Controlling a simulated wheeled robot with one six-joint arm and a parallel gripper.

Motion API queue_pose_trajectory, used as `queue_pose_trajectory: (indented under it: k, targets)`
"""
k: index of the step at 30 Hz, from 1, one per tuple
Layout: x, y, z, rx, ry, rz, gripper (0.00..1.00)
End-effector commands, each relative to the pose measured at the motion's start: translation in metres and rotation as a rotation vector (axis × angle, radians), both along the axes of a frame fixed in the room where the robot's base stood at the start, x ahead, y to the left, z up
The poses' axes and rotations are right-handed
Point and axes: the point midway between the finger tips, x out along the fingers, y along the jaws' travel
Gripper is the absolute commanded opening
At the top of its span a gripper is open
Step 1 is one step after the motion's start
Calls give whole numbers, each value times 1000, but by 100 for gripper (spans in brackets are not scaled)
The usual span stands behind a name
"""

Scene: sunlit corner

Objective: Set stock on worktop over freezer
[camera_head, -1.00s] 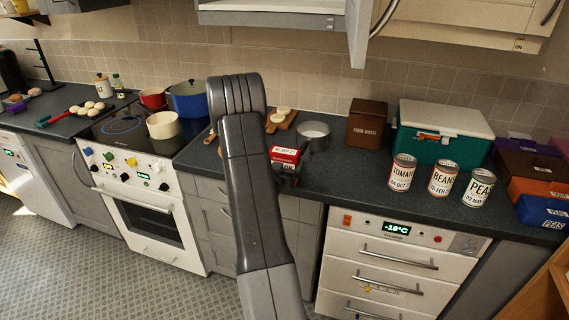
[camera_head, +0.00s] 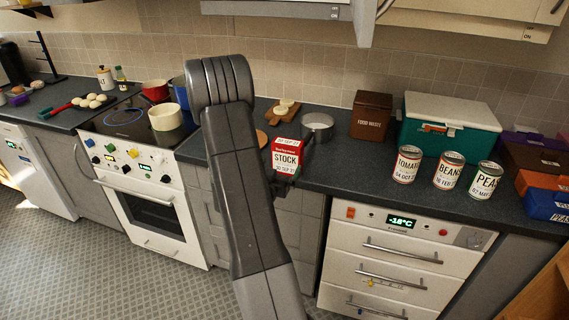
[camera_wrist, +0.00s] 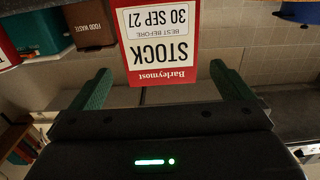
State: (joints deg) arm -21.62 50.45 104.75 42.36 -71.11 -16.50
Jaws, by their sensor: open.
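The stock box (camera_head: 286,157), red and white, is at the front edge of the dark worktop, left of the freezer (camera_head: 397,262). Its label faces me. In the wrist view the stock box (camera_wrist: 160,42) appears upside down, between and beyond the fingertips. My gripper (camera_wrist: 160,68) is open, with gaps between its green fingers and the box. In the head view my arm hides most of the gripper. The worktop over the freezer (camera_head: 345,181) bears tins of tomatoes (camera_head: 407,165), beans (camera_head: 449,171) and peas (camera_head: 485,181) near its front edge.
A brown food-waste box (camera_head: 371,116) and a teal cool box (camera_head: 449,126) stand behind the tins. A grey pan (camera_head: 317,127) stands behind the stock. Coloured boxes (camera_head: 540,160) crowd the right end. Bare worktop lies between the stock and the tomatoes.

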Motion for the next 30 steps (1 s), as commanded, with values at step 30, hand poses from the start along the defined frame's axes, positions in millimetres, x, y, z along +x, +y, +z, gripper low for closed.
queue_pose_trajectory:
  k: [30]
  targets:
    - [-40, 9, 31, 2, -2, -3, 100]
